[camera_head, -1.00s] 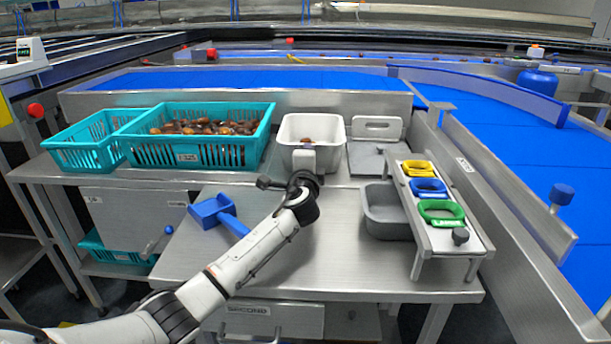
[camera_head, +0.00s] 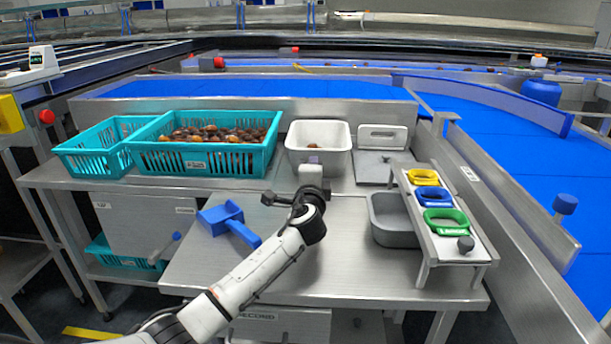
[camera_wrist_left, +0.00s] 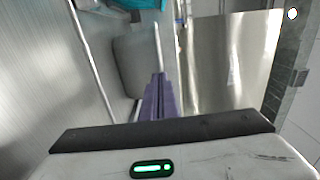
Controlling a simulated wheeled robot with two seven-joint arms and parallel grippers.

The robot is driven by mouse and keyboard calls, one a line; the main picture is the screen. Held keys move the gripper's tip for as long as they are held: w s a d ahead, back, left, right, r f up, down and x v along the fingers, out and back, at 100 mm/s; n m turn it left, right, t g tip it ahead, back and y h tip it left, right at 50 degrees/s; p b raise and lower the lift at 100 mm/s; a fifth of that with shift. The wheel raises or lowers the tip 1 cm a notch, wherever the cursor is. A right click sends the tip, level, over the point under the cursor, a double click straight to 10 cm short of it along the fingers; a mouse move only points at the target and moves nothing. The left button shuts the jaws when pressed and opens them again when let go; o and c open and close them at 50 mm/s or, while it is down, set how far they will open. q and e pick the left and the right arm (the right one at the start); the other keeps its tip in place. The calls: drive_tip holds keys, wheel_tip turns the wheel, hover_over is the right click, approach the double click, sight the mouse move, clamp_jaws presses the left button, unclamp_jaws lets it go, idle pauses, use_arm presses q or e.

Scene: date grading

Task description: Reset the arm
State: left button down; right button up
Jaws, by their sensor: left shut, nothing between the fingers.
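My left arm reaches in from the bottom of the head view. Its gripper (camera_head: 313,160) is in front of the white bin (camera_head: 333,170), over the steel table (camera_head: 350,275). The purple fingers also show in the left wrist view (camera_wrist_left: 158,98), shut together with nothing between them. Something brown (camera_head: 312,145) shows in the white bin, partly hidden by the gripper. My right gripper is in neither view.
Two teal crates stand at the left; the larger one (camera_head: 200,160) holds many dates. A blue scoop (camera_head: 228,220) lies left of my arm. A grey tub (camera_head: 392,238) and a stand (camera_head: 470,240) with yellow, blue and green rings are at the right. A blue conveyor (camera_head: 520,140) runs behind.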

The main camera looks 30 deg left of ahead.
use_arm(q)
drive_tip(key=p+v, duration=0.1)
drive_tip(key=v, duration=0.7)
drive_tip(key=shift+s+d+f, duration=0.1)
drive_tip(key=shift+s+d, duration=0.05)
drive_tip(key=shift+d, duration=0.05)
